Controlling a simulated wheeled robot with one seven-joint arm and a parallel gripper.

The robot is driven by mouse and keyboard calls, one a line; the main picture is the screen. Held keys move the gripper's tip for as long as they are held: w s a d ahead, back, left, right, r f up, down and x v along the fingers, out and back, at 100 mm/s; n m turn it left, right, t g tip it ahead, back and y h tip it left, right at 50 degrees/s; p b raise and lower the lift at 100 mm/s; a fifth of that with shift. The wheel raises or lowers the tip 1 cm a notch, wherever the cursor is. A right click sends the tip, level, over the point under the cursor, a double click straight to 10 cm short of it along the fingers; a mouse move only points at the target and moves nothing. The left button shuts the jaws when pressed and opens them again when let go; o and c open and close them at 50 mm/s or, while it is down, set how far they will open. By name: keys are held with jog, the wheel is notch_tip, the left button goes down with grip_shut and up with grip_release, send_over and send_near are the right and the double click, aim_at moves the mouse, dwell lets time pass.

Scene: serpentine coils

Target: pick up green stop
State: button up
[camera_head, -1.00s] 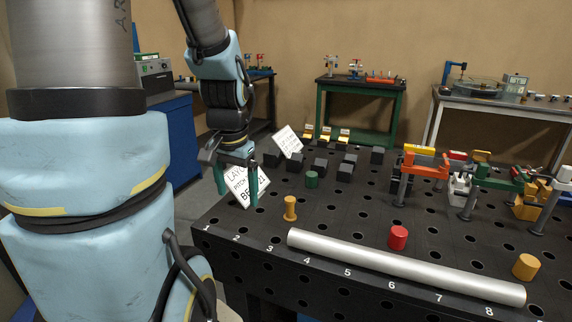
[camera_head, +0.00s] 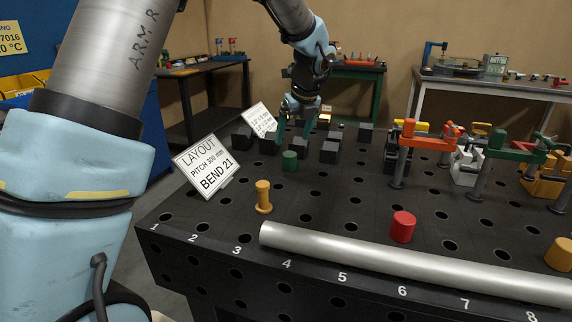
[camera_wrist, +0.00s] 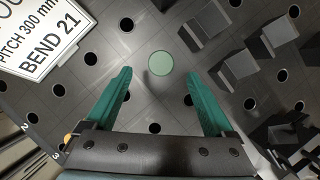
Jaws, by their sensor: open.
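The green stop (camera_head: 289,161) is a short green cylinder standing upright on the dark perforated table, left of the black blocks. In the wrist view the green stop (camera_wrist: 160,65) shows as a pale green disc from above. It lies ahead of and roughly between the fingertips, apart from both. My gripper (camera_head: 293,133) is open and empty, with two teal fingers pointing down, above and behind the stop in the head view. In the wrist view my gripper (camera_wrist: 157,85) has its fingers spread wide, one on each side.
Black blocks (camera_head: 330,152) stand close right of the stop. A white layout sign (camera_head: 206,166) leans at the left. A yellow peg (camera_head: 263,197), red cylinder (camera_head: 403,227) and long silver tube (camera_head: 400,262) are nearer the front. Clamps (camera_head: 425,140) stand at the right.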

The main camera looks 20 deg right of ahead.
aim_at(289, 153)
jog(key=shift+s+p+x, duration=0.1)
jog(key=shift+p+x, duration=0.25)
jog(key=shift+x, duration=1.6)
jog(key=shift+s+p+x, duration=0.15)
jog(key=shift+p+x, duration=0.2)
jog(key=shift+x, duration=1.6)
jog(key=shift+d+f, duration=0.1)
grip_shut()
jog(key=shift+w, duration=0.1)
